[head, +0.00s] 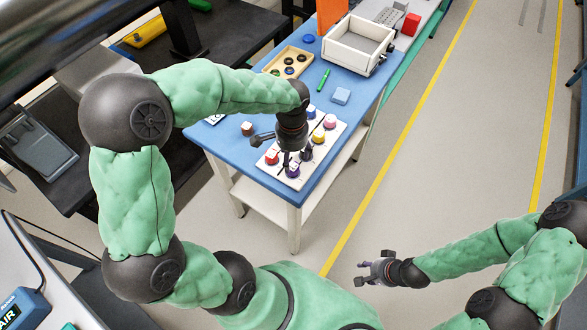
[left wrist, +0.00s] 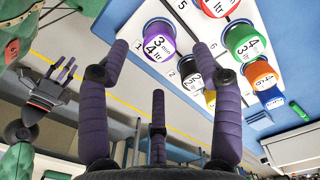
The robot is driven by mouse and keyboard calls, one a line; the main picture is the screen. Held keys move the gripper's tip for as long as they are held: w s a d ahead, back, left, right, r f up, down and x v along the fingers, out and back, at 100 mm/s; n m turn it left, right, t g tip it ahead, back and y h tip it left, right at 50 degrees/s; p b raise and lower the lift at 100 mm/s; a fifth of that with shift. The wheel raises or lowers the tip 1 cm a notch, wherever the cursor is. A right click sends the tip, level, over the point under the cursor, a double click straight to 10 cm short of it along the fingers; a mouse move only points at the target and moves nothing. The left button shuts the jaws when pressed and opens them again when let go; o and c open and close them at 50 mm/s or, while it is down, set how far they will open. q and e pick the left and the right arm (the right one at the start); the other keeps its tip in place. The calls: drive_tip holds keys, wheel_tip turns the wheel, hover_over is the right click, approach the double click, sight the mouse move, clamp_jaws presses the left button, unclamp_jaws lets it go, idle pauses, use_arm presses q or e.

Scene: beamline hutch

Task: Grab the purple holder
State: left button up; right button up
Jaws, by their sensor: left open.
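The purple holder (head: 293,170) stands at the near end of a white numbered board (head: 284,181) on the blue table. In the left wrist view its white top (left wrist: 158,45) has printed markings and lies between the spread fingertips. My left gripper (head: 286,152) is open above the board's near end, close to the purple holder; it also shows in the left wrist view (left wrist: 160,65). Nothing is between its fingers in contact that I can see. My right gripper (head: 370,270) is open and empty, away from the table over the floor.
Beside it on the board are a red holder (head: 271,157), a yellow one (head: 319,135) and a pink one (head: 330,121); green (left wrist: 240,40) and orange (left wrist: 260,77) show in the wrist view. A white bin (head: 347,55) and wooden tray (head: 275,66) stand further back.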

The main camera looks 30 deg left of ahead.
sight(293, 166)
use_arm(q)
drive_tip(key=shift+f+b, duration=1.05)
drive_tip(key=shift+f, duration=1.95)
drive_tip(key=shift+r, duration=0.1)
drive_tip(key=c, duration=1.3)
